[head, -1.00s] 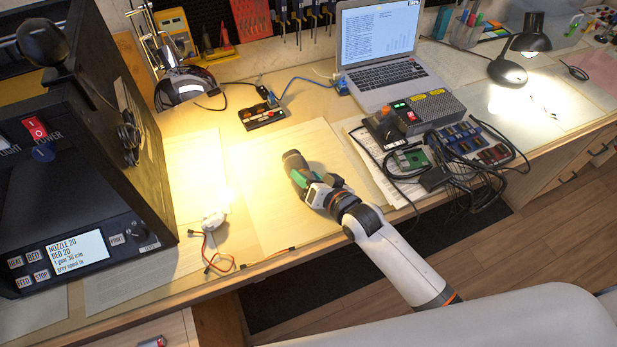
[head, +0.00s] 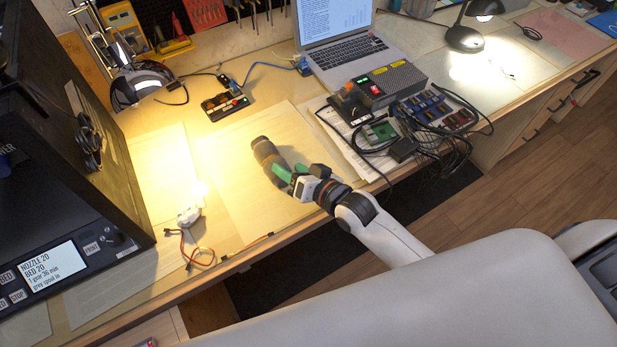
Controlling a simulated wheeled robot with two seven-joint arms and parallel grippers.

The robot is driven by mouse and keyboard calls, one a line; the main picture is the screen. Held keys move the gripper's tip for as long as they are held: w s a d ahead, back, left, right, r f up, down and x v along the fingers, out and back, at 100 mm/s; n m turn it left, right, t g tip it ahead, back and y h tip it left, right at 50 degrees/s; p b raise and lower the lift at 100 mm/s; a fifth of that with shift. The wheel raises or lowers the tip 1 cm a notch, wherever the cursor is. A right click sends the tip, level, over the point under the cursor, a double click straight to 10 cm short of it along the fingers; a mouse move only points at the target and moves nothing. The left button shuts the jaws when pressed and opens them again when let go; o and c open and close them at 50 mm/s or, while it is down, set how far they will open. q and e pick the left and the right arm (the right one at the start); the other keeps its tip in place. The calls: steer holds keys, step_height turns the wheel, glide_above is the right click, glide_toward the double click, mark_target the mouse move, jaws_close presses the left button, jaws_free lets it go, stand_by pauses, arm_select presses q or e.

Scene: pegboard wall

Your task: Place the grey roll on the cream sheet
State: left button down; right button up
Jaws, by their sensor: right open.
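The grey roll (head: 263,149), a dark short cylinder, lies on the cream sheet (head: 228,190) on the workbench, inside the sheet's edges toward its right side. My right gripper (head: 281,174), with green on its fingers, is open just to the lower right of the roll. Its fingers point at the roll's near end and partly cover it; I cannot tell whether they still touch it. My left gripper is not in view.
A black printer (head: 70,180) stands at the left. A small part with orange wires (head: 190,216) lies left of the sheet. A circuit board (head: 380,130), cables and a grey box (head: 393,83) crowd the right. A laptop (head: 345,60) stands behind.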

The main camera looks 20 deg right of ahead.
steer(key=v, duration=0.7)
stand_by(0.3)
steer(key=s+d+f+n+g+h, duration=0.25)
steer(key=s+g, duration=0.25)
steer(key=s, duration=0.3)
steer(key=s+d+f+n+g+h, duration=0.1)
steer(key=s+d+n+g+h, duration=0.25)
steer(key=s, duration=0.55)
step_height(320, 180, down, 28)
steer(key=s+m+g, duration=0.1)
steer(key=s+g, duration=0.1)
steer(key=g, duration=0.1)
steer(key=s+d+f, duration=0.2)
steer(key=s+f, duration=1.2)
steer(key=s, duration=0.1)
steer(key=shift+d+f+g, duration=0.35)
steer(key=shift+d, duration=0.05)
